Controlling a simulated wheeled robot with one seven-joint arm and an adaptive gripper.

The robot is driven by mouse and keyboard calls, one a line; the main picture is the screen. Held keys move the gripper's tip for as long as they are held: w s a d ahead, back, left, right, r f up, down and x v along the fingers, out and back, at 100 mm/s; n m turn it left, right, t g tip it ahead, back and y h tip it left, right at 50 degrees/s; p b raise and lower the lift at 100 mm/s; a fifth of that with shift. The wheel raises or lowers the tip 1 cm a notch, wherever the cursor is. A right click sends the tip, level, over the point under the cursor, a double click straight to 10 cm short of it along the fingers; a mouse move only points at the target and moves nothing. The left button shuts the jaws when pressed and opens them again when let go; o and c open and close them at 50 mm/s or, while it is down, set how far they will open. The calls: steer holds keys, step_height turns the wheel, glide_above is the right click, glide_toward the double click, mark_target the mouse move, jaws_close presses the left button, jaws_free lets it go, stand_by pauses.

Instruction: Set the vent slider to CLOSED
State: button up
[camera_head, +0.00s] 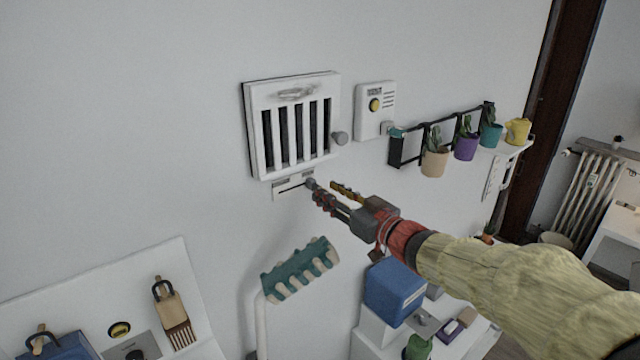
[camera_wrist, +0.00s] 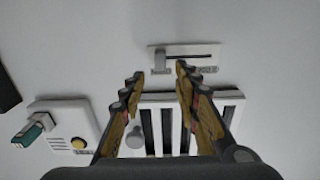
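The vent slider is a small white plate (camera_head: 281,191) on the wall just below the louvred vent (camera_head: 292,128). In the wrist view, the picture is turned over, so the slider plate (camera_wrist: 202,50) is at the top. Its grey knob (camera_wrist: 160,61) sits at the left end of a dark slot there, the right end in the head view. Small labels show on the plate but are too blurred to read. My gripper (camera_head: 322,188) is open in front of the plate. In the wrist view my gripper (camera_wrist: 159,72) has its fingertips apart, with the knob between them in the picture; contact cannot be told.
The vent's round side knob (camera_head: 339,138) and a white wall box with a yellow button (camera_head: 375,105) are close by. A rail with potted plants (camera_head: 434,160) is to the right. A teal-and-cream toothed head on a post (camera_head: 300,270) stands below my gripper.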

steer(key=x, duration=0.4)
steer(key=shift+w+a, duration=0.2)
steer(key=shift+a, duration=0.05)
steer(key=c, duration=0.8)
jaws_close()
